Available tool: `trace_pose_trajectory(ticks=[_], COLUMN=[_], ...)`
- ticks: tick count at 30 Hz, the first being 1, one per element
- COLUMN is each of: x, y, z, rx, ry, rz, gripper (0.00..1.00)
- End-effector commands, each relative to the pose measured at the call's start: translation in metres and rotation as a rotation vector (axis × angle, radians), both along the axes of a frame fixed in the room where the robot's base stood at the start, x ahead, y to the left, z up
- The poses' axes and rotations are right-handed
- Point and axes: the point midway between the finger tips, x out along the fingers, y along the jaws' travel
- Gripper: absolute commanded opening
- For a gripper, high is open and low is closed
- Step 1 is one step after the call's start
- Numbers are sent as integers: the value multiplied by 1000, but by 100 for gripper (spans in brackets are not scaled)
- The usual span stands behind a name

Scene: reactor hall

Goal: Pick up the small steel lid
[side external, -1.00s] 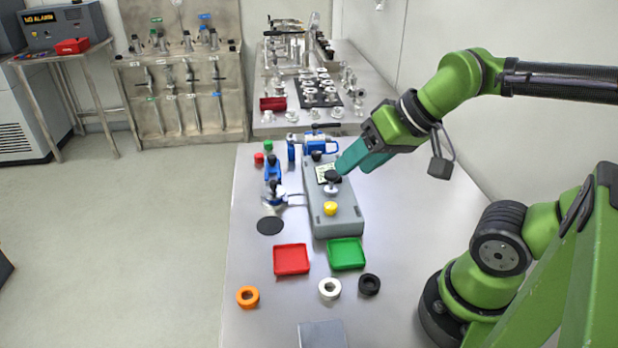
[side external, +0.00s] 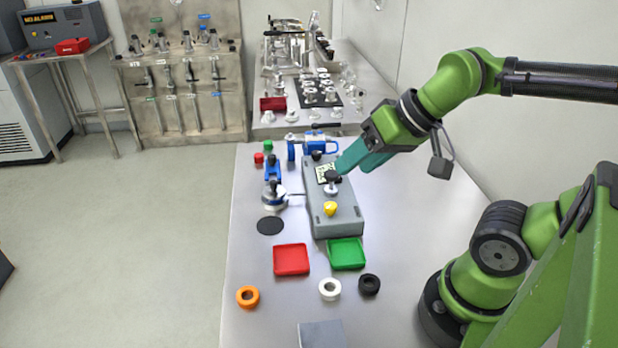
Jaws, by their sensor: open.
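What looks like the small steel lid (side external: 331,189), a small silvery piece with a black round knob, sits on top of the long grey box (side external: 345,222) at mid-table. My gripper (side external: 346,167), with teal fingers, reaches in from the upper right. Its fingertips are close to the black knob, just above and right of it in the picture. The fingers overlap in this view, so the gap between them is hidden. I cannot tell whether they touch the knob. Nothing shows held in them.
A yellow knob (side external: 330,208) is on the box's near part. A blue-and-steel device (side external: 273,199) stands left of the box. Red (side external: 291,260) and green (side external: 346,254) trays lie in front, with orange, white and black rings nearer. Blue fittings (side external: 314,145) stand behind. The right table side is clear.

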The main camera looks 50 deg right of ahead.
Motion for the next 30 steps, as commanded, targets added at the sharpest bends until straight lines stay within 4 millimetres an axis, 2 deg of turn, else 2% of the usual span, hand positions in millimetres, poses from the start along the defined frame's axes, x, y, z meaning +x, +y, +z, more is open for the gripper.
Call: trace_pose_trajectory(ticks=[6,12,14,21,25,28,30], x=[0,0,0,0,4,21,40], y=[0,0,0,0,1,-1,-3], z=[0,0,0,0,-11,-15,-15], rx=[0,0,0,0,3,2,-2], ry=[0,0,0,1,49,105,153], rz=[0,0,0,1,5,4,3], gripper=[52,83,90,90,90,90,90])
